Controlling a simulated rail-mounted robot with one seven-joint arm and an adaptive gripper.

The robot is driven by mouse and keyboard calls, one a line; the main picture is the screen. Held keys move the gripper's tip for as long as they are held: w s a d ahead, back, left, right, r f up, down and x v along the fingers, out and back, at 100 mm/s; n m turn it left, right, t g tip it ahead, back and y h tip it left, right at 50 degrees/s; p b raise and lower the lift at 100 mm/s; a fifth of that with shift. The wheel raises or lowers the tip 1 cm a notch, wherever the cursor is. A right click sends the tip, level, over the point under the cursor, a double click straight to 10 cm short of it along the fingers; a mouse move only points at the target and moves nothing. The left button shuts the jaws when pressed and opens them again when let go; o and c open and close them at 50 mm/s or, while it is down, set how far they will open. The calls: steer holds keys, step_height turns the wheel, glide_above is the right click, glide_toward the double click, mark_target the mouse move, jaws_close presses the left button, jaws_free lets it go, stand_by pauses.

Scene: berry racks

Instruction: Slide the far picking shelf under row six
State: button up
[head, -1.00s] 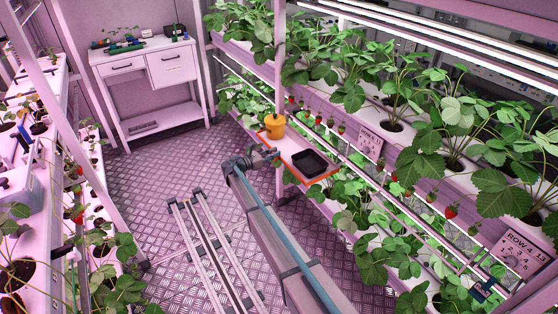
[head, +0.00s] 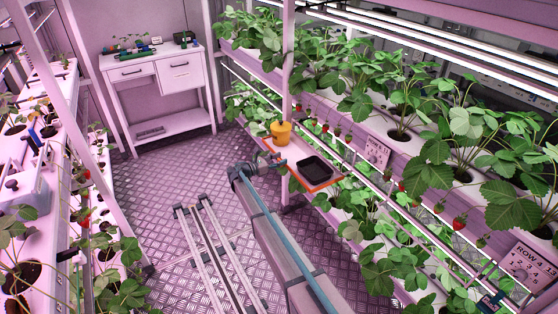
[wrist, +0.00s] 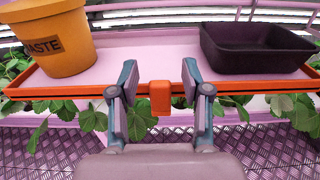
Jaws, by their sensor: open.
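The picking shelf (head: 327,187) is a pale board with an orange rim at the right-hand rack. It carries a yellow-orange bucket (head: 281,132) and a black tray (head: 314,169). In the wrist view, the shelf's orange front rim (wrist: 60,93) runs across, with an orange block (wrist: 160,97) at its middle. My gripper (wrist: 158,75) is open, one finger on each side of the block, with a visible gap on both sides. The bucket (wrist: 50,40), its label partly readable as "ASTE", stands left; the tray (wrist: 255,48) stands right. In the head view the fingers are small and partly hidden.
A row sign (head: 530,265) reading "ROW 4" hangs at lower right; a farther sign (head: 377,152) is too small to read. An upright post (head: 288,70) stands beside the shelf. Strawberry plants fill the right rack. A white cabinet (head: 155,75) stands at the back; open floor lies before it.

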steer(key=v, duration=1.2)
steer(key=shift+w, duration=0.1)
steer(key=s+d+f+m+g+y, duration=0.3)
steer(key=s+d+f+m, duration=0.35)
steer(key=s, duration=0.55)
steer(key=s+d+f+m+g+y, duration=0.25)
steer(key=s+d+f, duration=0.45)
steer(key=s+f, duration=0.35)
steer(key=s+d+f+m+g+y, duration=0.35)
steer(key=s+d+f+m, duration=0.35)
steer(key=s, duration=0.5)
steer(key=s+d+f+m+g+y, duration=0.1)
steer(key=s+d+m+g+y, duration=0.1)
steer(key=s, duration=1.1)
steer(key=s+d+f+m+g+y, duration=0.1)
steer(key=s+d, duration=0.4)
steer(key=s, duration=0.9)
steer(key=s+d+m+g+y, duration=0.3)
steer(key=s+d+m+g, duration=0.1)
steer(key=s, duration=0.9)
steer(key=shift+s+f+m+g, duration=0.3)
steer(key=shift+f+m, duration=0.1)
steer(key=shift+m, duration=0.4)
